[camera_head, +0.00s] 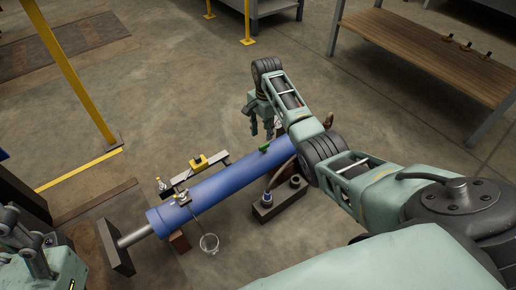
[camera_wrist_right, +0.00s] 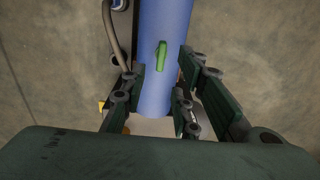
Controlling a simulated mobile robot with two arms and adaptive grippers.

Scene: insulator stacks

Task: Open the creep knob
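A small green knob (camera_head: 264,147) sits on top of a long blue cylinder (camera_head: 221,181), near its upper right end. It also shows in the right wrist view (camera_wrist_right: 162,56), standing lengthwise on the blue surface. My right gripper (camera_head: 262,133) points down just beyond the knob in the head view. In the right wrist view its two fingers (camera_wrist_right: 160,72) are spread apart, with the knob seen in the gap between them and nothing held. I cannot tell the exact height above the knob. I make out no left gripper fingers.
A yellow-topped fitting (camera_head: 199,160) sits behind the cylinder, and a clear cup (camera_head: 209,243) hangs in front of it. A dark block with a hose (camera_head: 278,201) stands nearby. A wooden bench (camera_head: 430,50) is at upper right.

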